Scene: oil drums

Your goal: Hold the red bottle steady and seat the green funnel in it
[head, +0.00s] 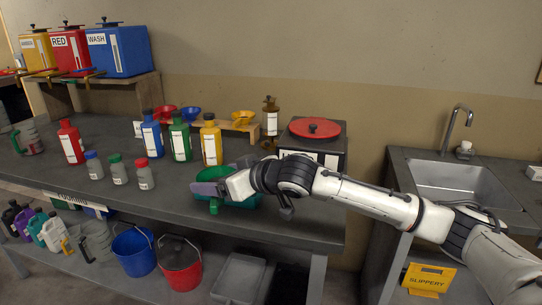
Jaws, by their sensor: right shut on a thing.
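The red bottle (72,146) stands upright on the left part of the dark bench, with a white label and no dark cap showing. My right gripper (207,189) is shut near the bench's front edge, well to the right of the red bottle. My left gripper is not in view.
Blue (151,134), green (180,139) and yellow (211,143) bottles stand between the gripper and the red bottle. Several small capped jars (118,171) stand in front. A rack (228,126) holds funnels.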

